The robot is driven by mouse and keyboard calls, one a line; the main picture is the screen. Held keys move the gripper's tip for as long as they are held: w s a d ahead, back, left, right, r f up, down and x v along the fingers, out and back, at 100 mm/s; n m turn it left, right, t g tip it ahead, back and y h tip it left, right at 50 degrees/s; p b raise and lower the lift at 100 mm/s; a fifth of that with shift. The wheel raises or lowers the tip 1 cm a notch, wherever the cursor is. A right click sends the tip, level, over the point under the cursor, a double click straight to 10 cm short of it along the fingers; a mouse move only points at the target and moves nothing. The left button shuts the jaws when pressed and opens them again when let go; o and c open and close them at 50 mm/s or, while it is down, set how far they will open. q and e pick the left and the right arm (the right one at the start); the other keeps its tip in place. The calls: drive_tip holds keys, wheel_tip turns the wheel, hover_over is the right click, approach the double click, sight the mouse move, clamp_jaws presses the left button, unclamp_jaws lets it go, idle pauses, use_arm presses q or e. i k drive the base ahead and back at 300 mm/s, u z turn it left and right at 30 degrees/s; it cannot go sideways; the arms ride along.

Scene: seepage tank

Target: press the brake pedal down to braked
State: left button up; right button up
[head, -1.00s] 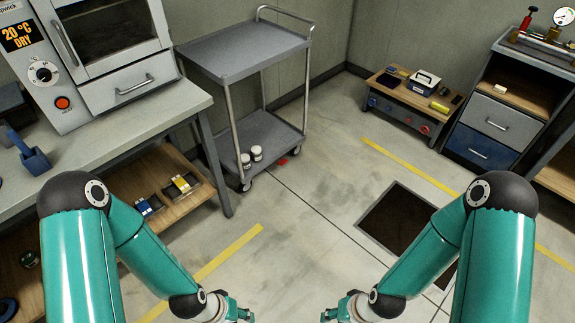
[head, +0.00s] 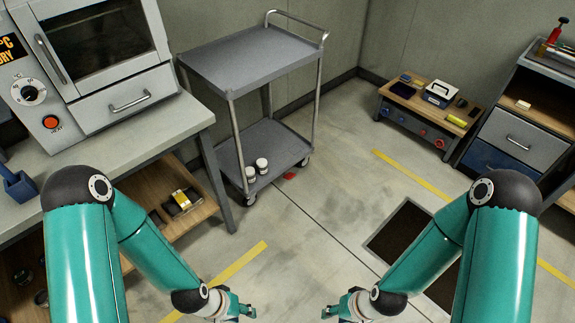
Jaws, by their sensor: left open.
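My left gripper (head: 247,311) is at the bottom edge, left of centre, open and empty, far from the trolley. My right gripper (head: 328,313) is at the bottom edge, right of centre, and looks empty. Its fingers are too small to judge clearly. Both grippers are apart from everything.
Two white jars (head: 256,169) stand on the trolley's lower shelf. An oven (head: 105,60) sits on the left workbench (head: 165,125). A dark floor grate (head: 398,232) lies at right. A low wooden bench (head: 430,110) stands at the back. Floor before the trolley is clear.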

sight(288, 177)
drive_tip(key=z, duration=0.3)
drive_tip(key=i, duration=1.7)
drive_tip(key=z, duration=0.5)
